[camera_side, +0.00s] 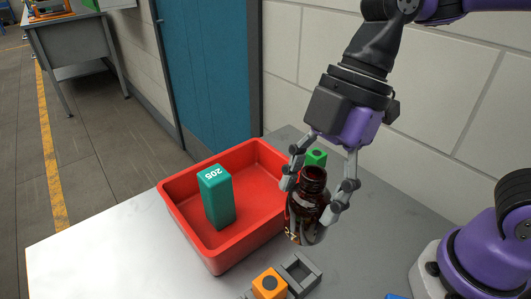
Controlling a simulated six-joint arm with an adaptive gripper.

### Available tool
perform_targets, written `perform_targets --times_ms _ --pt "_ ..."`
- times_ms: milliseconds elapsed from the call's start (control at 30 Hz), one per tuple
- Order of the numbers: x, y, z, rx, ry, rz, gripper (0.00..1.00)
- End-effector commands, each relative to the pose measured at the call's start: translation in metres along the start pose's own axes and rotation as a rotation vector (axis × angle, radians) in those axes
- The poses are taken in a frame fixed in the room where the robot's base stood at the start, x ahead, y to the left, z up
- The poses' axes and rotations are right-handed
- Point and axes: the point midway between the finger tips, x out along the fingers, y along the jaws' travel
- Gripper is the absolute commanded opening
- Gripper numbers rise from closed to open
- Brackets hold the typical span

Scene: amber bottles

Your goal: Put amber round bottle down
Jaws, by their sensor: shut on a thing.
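The amber round bottle (305,205) is dark brown, open at the neck and close to upright. My gripper (319,196) reaches down from above, with one finger on each side of the bottle, and is shut on it. The bottle is in front of the right edge of the red tray in the picture. I cannot tell whether its base touches the table (110,249) or hangs a little above it.
A red tray (186,222) holds an upright teal block (217,198) marked 205. A green block (316,158) stands behind my gripper. An orange block (269,285) and a grey frame (302,270) are at the front. The table's left front is clear.

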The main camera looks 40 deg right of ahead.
Motion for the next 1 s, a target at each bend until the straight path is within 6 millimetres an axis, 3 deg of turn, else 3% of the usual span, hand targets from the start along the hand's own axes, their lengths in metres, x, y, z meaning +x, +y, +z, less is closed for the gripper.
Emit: perform_targets --times_ms 200,500,1000 --pt "0.039 -0.003 0.017 -0.006 -0.002 -0.006 0.21" --pt "0.077 -0.002 0.033 -0.004 -0.002 -0.007 0.21" --pt "0.088 -0.001 0.038 -0.004 -0.001 -0.002 0.21"
